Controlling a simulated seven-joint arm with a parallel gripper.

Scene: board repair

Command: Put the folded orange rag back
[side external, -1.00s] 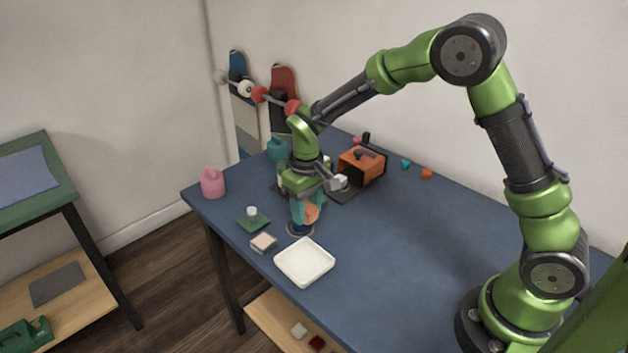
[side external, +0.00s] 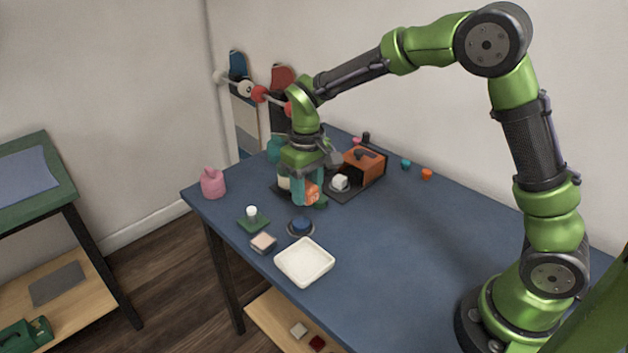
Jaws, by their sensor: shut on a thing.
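The folded orange rag (side external: 312,194) is between the teal fingers of my gripper (side external: 306,199), which is shut on it. The gripper points down over the table near the front edge of the dark mat. The fingers hide part of the rag. I cannot tell its exact height above the table. A small round dark-rimmed dish (side external: 300,227) with a blue middle stands just in front of the gripper.
A white tray (side external: 305,262), a pinkish block (side external: 263,243) and a green base with a white knob (side external: 253,219) stand in front. An orange-and-black machine (side external: 364,164) and a white piece (side external: 340,182) are behind right. A pink container (side external: 212,183) is left.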

